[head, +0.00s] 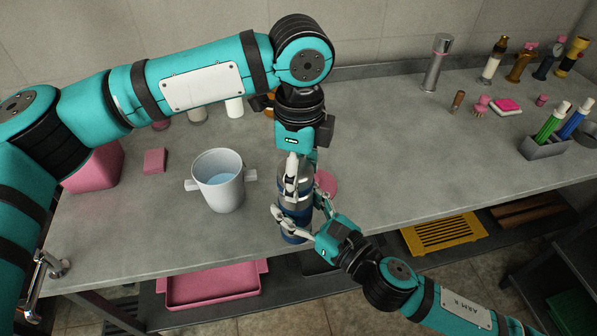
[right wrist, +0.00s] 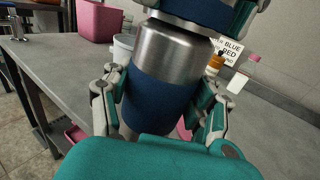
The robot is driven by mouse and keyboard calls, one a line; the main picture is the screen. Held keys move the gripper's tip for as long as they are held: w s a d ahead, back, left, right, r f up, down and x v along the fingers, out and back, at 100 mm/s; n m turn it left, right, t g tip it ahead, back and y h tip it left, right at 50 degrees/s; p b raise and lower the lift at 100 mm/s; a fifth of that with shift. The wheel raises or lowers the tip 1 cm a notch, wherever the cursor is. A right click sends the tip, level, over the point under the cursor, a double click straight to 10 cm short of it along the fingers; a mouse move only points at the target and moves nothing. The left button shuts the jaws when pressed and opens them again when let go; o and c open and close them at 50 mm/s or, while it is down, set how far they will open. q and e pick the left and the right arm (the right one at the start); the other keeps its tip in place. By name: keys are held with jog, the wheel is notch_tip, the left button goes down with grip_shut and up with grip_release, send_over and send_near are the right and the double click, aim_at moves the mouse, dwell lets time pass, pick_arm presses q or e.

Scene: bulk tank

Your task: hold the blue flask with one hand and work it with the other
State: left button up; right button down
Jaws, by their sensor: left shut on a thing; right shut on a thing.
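The blue flask (head: 294,208) is upright near the front edge of the counter, with silver metal and blue bands. In the right wrist view the flask (right wrist: 160,95) shows a silver shoulder above a broad blue band. My left gripper (head: 299,178) comes down from above and is shut on the flask's top. My right gripper (head: 299,214) comes from the front right and is shut around its body, with a finger on each side in the right wrist view. The fingers hide parts of the flask. I cannot tell whether its base touches the counter.
A white two-handled pot (head: 221,190) with bluish liquid stands left of the flask. A pink disc (head: 326,182) lies just behind it. A pink bin (head: 95,168) and pink block (head: 154,160) are farther left.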

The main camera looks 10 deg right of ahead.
pick_arm(q)
jog(key=n, duration=0.6)
jog(key=shift+w+d+r+n, duration=0.1)
jog(key=shift+w+n, duration=0.2)
jog(key=shift+w, duration=0.1)
pick_arm(e)
jog(key=shift+s+a+r, duration=0.2)
jog(key=shift+s+a, duration=0.1)
jog(key=shift+a, duration=0.1)
jog(key=shift+w+d, duration=0.15)
jog(key=shift+d, duration=0.05)
pick_arm(q)
jog(key=shift+r, duration=0.15)
jog(key=shift+r, duration=0.95)
